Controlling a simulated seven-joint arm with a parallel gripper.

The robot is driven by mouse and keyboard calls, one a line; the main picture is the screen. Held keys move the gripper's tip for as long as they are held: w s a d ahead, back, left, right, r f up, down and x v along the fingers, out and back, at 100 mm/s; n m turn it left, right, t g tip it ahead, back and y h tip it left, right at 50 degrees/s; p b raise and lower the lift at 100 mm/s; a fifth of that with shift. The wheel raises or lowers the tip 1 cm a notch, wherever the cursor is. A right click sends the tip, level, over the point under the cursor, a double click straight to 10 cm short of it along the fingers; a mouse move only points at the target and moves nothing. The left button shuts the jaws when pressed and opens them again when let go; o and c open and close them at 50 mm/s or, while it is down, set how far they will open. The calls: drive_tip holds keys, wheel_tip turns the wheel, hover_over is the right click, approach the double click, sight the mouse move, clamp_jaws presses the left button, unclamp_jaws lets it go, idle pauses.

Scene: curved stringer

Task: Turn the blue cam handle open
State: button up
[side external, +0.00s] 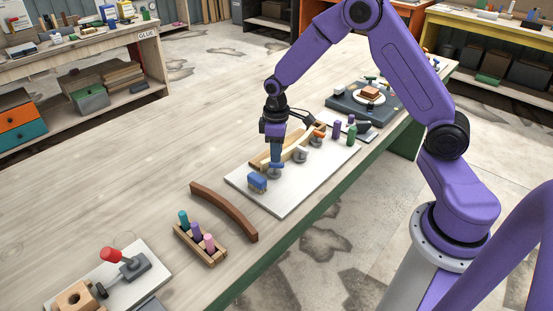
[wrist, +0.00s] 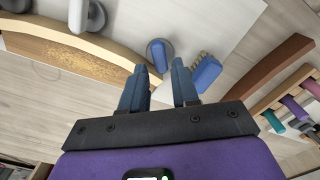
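The blue cam handle (wrist: 158,54) sits on a grey round base beside the pale curved wooden strip in the wrist view. In the side external view the blue cam handle (side external: 276,166) is at the near left part of the white board (side external: 288,200), directly below my gripper (side external: 277,157). In the wrist view my gripper (wrist: 160,70) is open, with a clear gap between its two blue fingers. The handle lies just beyond the fingertips, in line with the gap. Whether the fingers touch it cannot be told.
A blue brush (side external: 257,182) lies close beside the handle. A white cam handle (side external: 300,154) and an orange one (side external: 319,132) stand farther along the strip. Purple and green bottles (side external: 351,133) stand behind. A brown curved piece (side external: 225,210) and a peg rack (side external: 202,244) lie nearer.

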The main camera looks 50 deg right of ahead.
sight(275, 168)
drive_tip(key=shift+f, duration=1.75)
clamp_jaws()
drive_tip(key=shift+n, duration=0.3)
drive_tip(key=n, duration=1)
drive_tip(key=shift+n, duration=0.3)
unclamp_jaws()
